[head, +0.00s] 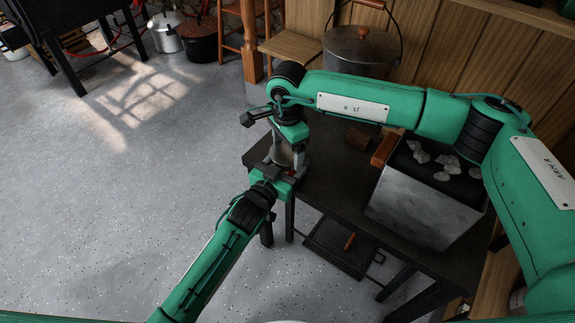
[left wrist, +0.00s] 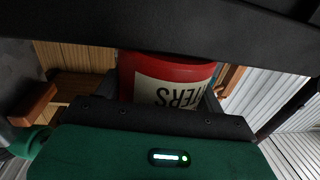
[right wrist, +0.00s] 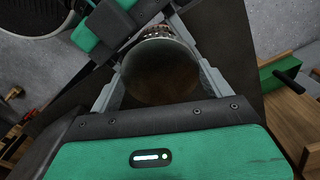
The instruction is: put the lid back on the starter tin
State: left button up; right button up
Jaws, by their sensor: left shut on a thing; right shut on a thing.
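The red starter tin (left wrist: 165,72) fills the middle of the left wrist view, with a pale label that reads in part "TERS". My left gripper (head: 281,173) is shut on it near the table's left corner. My right gripper (head: 289,155) points down from above and is shut on the round metal lid (right wrist: 160,72), which looks dull brown-grey between the fingers in the right wrist view. The lid is directly above the tin. The fingers and arms hide most of the tin's rim in the head view, so I cannot tell whether the lid touches it.
A large lidded pot (head: 360,52) stands behind. A dark tray (head: 340,246) is low beneath the table. The floor at left is clear.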

jog(key=shift+m, duration=1.7)
jog(key=o, duration=1)
jog(key=shift+r, duration=2.3)
jog(key=shift+r+n, duration=1.75)
jog(key=shift+n, duration=0.05)
